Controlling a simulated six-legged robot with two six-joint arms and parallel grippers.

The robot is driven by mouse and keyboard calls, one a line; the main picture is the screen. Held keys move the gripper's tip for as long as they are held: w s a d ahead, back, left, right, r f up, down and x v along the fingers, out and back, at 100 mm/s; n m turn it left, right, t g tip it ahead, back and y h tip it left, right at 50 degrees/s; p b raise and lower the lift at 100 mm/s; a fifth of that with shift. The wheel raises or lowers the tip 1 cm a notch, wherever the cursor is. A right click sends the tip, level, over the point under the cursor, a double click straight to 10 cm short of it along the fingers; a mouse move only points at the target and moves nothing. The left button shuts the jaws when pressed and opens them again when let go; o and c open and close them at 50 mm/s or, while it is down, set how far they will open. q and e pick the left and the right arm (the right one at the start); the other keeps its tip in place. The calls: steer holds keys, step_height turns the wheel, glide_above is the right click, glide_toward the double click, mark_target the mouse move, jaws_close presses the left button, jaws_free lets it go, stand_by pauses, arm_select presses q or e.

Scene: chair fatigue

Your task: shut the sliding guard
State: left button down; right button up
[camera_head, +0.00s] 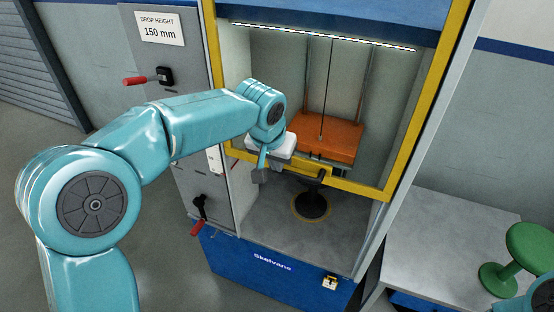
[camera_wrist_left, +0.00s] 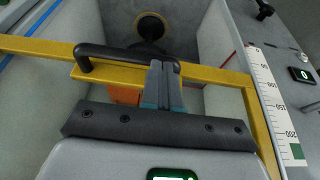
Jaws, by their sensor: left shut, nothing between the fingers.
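The sliding guard (camera_head: 350,188) is a yellow frame on the front of the test cabinet. Its lower bar is partway up, with an open gap below it to the cabinet floor. In the left wrist view the yellow bar (camera_wrist_left: 215,76) crosses the picture and carries a black handle (camera_wrist_left: 115,53). My left gripper (camera_head: 261,177) is at the left part of the bar, fingers shut and empty. In the left wrist view its fingertips (camera_wrist_left: 163,70) overlap the bar beside the handle's right end; I cannot tell whether they touch. My right gripper is out of view.
An orange block (camera_head: 330,138) and a black chair base (camera_head: 312,204) are inside the cabinet. Red-handled levers (camera_head: 140,80) (camera_head: 197,226) stick out at left. A grey table (camera_head: 440,240) with a green stool (camera_head: 525,255) stands at right.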

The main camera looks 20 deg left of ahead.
arm_select(q)
step_height(320, 180, down, 44)
steer(key=b, duration=3.4)
steer(key=shift+d+r, duration=0.2)
steer(key=shift+s+f, duration=0.15)
steer(key=shift+s, duration=0.05)
steer(key=w+p+v, duration=0.1)
steer(key=p+v, duration=0.4)
steer(key=v, duration=0.9)
steer(key=shift+r, duration=0.4)
